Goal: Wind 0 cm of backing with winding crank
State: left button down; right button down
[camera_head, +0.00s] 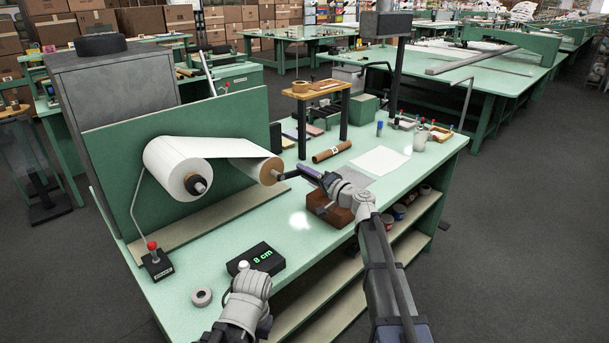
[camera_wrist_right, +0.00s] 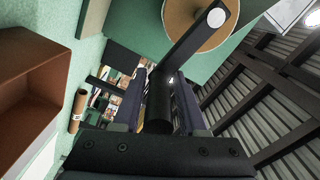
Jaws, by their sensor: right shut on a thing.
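A white backing roll (camera_head: 166,168) on a black spindle hangs in front of a green upright panel. A white sheet spans from it to a smaller take-up roll (camera_head: 262,172) with a brown end. The winding crank (camera_head: 284,177) sits at that end; its arm (camera_wrist_right: 193,42) and black handle (camera_wrist_right: 159,102) show in the right wrist view. My right gripper (camera_head: 304,174) is shut on the handle, which lies between its fingers (camera_wrist_right: 165,100). A black display box (camera_head: 256,262) reads "8 cm". My left wrist (camera_head: 243,304) is low in front of the box; its fingers cannot be made out.
A red-knobbed lever (camera_head: 154,252) and a grey tape ring (camera_head: 202,297) are at the table's left front. A cardboard tube (camera_head: 332,152) and a wooden stand (camera_head: 318,90) are behind. The front middle of the tabletop is clear.

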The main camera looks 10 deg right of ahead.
notch_tip(320, 180, up, 2)
jog(key=n+p, duration=0.2)
jog(key=n, duration=0.1)
jog(key=shift+a+r, duration=0.1)
jog(key=shift+r, duration=0.15)
jog(key=r+n+p, duration=0.1)
jog(key=n, duration=0.1)
jog(key=shift+s+a+r+n+p, duration=0.2)
jog(key=shift+r+n+p, duration=0.1)
jog(key=shift+r+p, duration=0.1)
jog(key=r+n+p, duration=0.1)
jog(key=a+r+n+p, duration=0.1)
jog(key=shift+s+n, duration=0.4)
jog(key=shift+a+r, duration=0.1)
jog(key=shift+r, duration=0.05)
jog(key=shift+s, duration=0.1)
jog(key=c, duration=0.9)
grip_release()
jog(key=shift+c, duration=0.2)
jog(key=shift+o, duration=1.3)
jog(key=shift+a, duration=0.1)
